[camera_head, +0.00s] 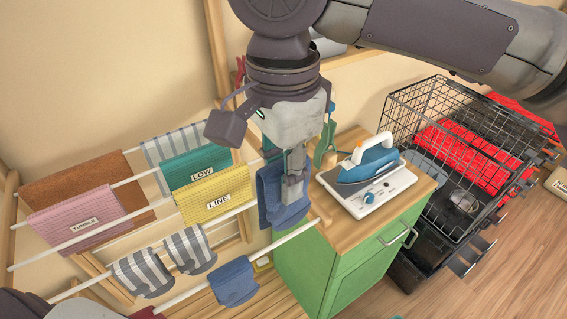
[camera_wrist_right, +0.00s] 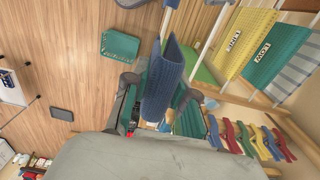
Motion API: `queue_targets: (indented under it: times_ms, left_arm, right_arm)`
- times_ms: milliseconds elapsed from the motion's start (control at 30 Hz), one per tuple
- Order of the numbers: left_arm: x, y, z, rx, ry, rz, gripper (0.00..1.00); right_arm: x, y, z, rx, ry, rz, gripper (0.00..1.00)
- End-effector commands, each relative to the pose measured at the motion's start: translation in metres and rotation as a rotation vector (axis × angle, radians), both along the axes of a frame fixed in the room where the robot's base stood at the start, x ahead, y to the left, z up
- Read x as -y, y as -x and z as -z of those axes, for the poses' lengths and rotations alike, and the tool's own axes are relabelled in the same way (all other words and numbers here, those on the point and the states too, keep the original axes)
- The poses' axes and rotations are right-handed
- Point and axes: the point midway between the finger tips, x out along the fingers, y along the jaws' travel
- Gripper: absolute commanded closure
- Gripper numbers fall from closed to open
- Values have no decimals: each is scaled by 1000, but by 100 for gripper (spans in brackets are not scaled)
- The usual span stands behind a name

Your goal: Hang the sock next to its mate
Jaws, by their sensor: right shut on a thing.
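My right gripper (camera_head: 292,190) is shut on a blue knitted sock (camera_head: 268,200), which hangs folded from the fingers. In the right wrist view the sock (camera_wrist_right: 166,82) lies between the two fingers. In the head view the held sock is above and right of another blue sock (camera_head: 236,283), which hangs over the front rod of the drying rack (camera_head: 185,295). Two grey-and-white striped socks (camera_head: 142,272) hang side by side on a rod further left. The fingertips are partly hidden by the held sock. My left gripper is not in view.
Pink (camera_head: 75,222), teal (camera_head: 196,166) and yellow (camera_head: 212,195) cloths hang on other rods. A green cabinet (camera_head: 350,245) with an iron (camera_head: 369,160) on top stands right of the held sock. A black wire basket (camera_head: 440,110) is further right.

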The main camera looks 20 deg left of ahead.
Motion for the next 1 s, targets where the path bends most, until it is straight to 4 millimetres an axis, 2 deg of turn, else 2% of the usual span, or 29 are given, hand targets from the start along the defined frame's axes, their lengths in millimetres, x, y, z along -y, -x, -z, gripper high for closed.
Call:
queue_targets:
  times_ms: [1000]
  left_arm:
    - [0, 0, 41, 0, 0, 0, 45]
  right_arm:
    - [0, 0, 84, -1, 1, 1, 98]
